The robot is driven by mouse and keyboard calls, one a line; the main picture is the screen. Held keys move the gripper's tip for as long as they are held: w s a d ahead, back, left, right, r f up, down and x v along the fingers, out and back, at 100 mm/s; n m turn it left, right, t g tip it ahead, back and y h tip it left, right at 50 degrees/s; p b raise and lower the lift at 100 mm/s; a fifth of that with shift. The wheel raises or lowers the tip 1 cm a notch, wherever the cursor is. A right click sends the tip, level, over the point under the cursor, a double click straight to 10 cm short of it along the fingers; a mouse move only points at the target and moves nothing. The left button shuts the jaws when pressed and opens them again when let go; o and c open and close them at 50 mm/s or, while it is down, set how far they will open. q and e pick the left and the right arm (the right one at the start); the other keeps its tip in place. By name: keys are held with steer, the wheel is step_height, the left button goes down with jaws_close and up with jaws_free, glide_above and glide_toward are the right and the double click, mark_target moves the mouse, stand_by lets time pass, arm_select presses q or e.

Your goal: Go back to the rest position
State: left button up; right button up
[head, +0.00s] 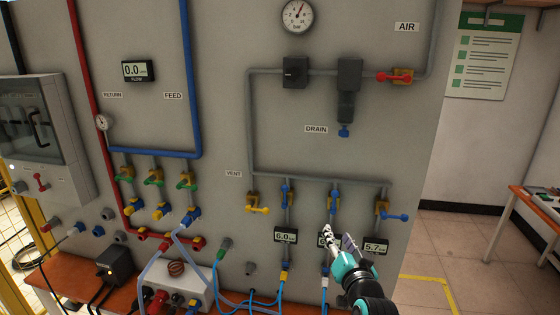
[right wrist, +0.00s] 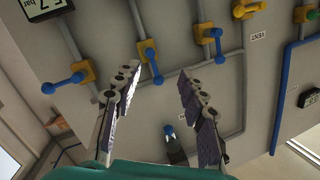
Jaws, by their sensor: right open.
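My right gripper (head: 338,236) is in front of the lower right part of the grey wall panel (head: 225,90). Its two fingers point up toward the panel and are spread, with nothing between them. In the right wrist view the open fingers (right wrist: 158,74) are apart, and a blue valve handle (right wrist: 152,62) shows beyond the tips, near the left one. In the head view the gripper covers part of the middle small display below the blue valves. My left gripper is not in view.
Blue-handled valves (head: 397,217) and a yellow-handled valve (head: 257,207) stick out around the gripper. Displays (head: 376,247) sit below them. Hoses and a white unit (head: 175,285) are at the lower left. Open floor (head: 440,250) lies right of the panel, before a table (head: 535,205).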

steer(key=s+f+n+g+b, duration=0.2)
steer(key=s+f+g+b, duration=0.1)
steer(key=s+f, duration=0.4)
steer(key=s+a+f+n+g+b, duration=0.1)
steer(key=s+f+b, duration=0.5)
steer(key=f, duration=0.8)
steer(key=s+a+f+n+g+b, duration=0.1)
steer(key=s+f+g+b, duration=0.3)
steer(key=s+f, duration=0.5)
steer(key=shift+s+f+n+g, duration=0.3)
steer(key=shift+f+n+g, duration=0.5)
steer(key=shift+n, duration=0.1)
steer(key=shift+r, duration=0.1)
